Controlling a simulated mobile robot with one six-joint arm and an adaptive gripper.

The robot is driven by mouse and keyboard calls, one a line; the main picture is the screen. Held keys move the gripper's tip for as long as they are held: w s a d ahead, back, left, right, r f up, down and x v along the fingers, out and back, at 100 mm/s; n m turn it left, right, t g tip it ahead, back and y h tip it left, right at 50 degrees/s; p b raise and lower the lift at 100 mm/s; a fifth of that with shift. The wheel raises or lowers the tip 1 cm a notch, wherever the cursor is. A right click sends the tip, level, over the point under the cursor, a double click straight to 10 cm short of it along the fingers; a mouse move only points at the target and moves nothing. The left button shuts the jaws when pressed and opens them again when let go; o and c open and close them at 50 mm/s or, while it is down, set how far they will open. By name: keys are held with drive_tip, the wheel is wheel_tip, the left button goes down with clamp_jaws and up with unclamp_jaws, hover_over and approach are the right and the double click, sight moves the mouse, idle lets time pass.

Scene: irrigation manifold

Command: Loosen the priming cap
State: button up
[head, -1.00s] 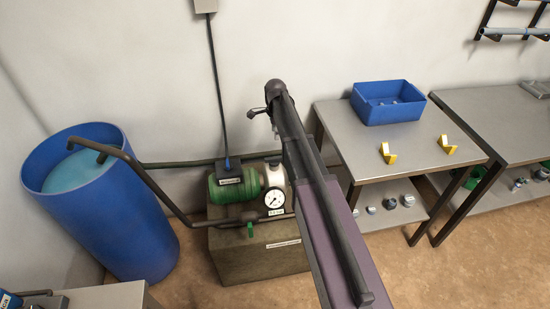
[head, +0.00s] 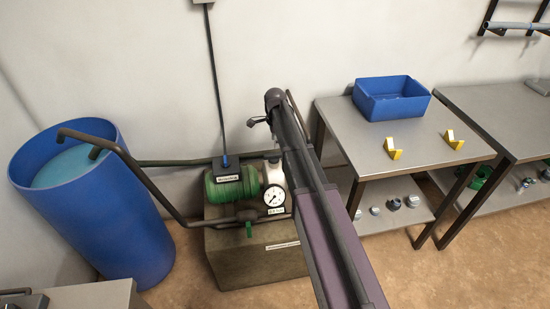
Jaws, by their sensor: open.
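The pump in the head view has a green motor (head: 232,187) and a white housing (head: 273,176) with a round gauge (head: 274,195). It sits on a brown block (head: 262,262). A small grey part on top of the white housing may be the priming cap (head: 272,156); my arm passes close beside it and its shape is hard to make out. My gripper (head: 257,121) is only partly in view at the arm's far end, above the pump in the picture. It is open, and nothing shows in it. My arm hides what lies just right of the pump.
A blue barrel (head: 85,215) of water stands left, with a pipe (head: 150,185) running to the pump. A green-handled valve (head: 249,229) sits in front. At right, a bench (head: 345,147) bears a blue bin (head: 391,101) and two yellow brackets (head: 392,149). Open floor lies in front.

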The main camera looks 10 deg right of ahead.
sight(274, 157)
drive_tip(key=shift+f+b, duration=3)
drive_tip(key=shift+f, duration=0.35)
clamp_jaws()
